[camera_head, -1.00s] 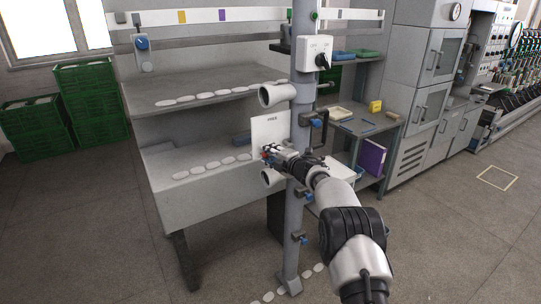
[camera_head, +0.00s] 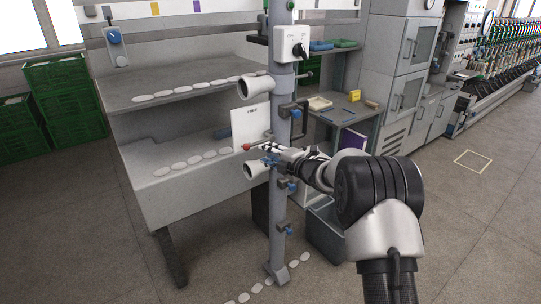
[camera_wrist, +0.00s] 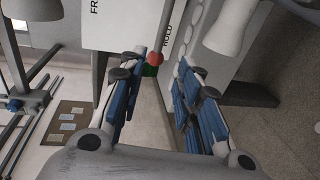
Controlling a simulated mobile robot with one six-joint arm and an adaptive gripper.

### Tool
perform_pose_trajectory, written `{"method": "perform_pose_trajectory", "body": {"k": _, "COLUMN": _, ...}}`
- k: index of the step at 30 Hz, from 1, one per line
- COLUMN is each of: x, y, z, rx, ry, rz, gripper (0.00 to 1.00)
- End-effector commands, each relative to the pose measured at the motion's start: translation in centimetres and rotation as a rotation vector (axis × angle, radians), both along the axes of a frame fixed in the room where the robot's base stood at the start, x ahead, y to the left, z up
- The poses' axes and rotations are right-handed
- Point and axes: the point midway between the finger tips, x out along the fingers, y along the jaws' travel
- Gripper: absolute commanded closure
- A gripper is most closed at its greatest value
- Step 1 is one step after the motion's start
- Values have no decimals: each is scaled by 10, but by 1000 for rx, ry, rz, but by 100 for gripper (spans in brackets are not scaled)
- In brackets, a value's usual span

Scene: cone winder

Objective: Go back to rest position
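My gripper (camera_head: 272,157) is in front of the grey post (camera_head: 283,205), near the post's middle height. In the wrist view the blue-padded fingers of my gripper (camera_wrist: 160,78) stand apart with nothing held between them. A lever with a red ball knob (camera_wrist: 155,59) shows beyond the fingertips, with a small green piece (camera_wrist: 150,71) below it. In the head view the red knob (camera_head: 246,147) is just left of the gripper, apart from it as far as I can tell. My arm reaches in from the lower right.
A white placard (camera_head: 251,127) and two cone holders, upper (camera_head: 256,86) and lower (camera_head: 256,170), are close to the gripper. A grey shelf bench (camera_head: 185,205) stands left. A grey bin (camera_head: 325,238) is under my arm. Floor (camera_head: 480,230) at right is open.

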Motion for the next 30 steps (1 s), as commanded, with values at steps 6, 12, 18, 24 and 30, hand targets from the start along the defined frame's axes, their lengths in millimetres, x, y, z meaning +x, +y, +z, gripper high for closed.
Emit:
{"method": "perform_pose_trajectory", "body": {"k": 6, "x": -5, "y": -3, "z": 1, "rx": 1, "ry": -1, "rz": 1, "gripper": 69}}
{"method": "perform_pose_trajectory", "body": {"k": 12, "x": -5, "y": -3, "z": 1, "rx": 0, "ry": 0, "rz": 0, "gripper": 69}}
{"method": "perform_pose_trajectory", "body": {"k": 18, "x": -8, "y": -22, "z": 37, "rx": 34, "ry": 44, "rz": -113, "gripper": 69}}
{"method": "perform_pose_trajectory", "body": {"k": 24, "x": -52, "y": -78, "z": 109, "rx": 175, "ry": 202, "rz": -435, "gripper": 69}}
{"method": "perform_pose_trajectory", "body": {"k": 30, "x": -145, "y": -127, "z": 147, "rx": 386, "ry": 397, "rz": -762, "gripper": 69}}
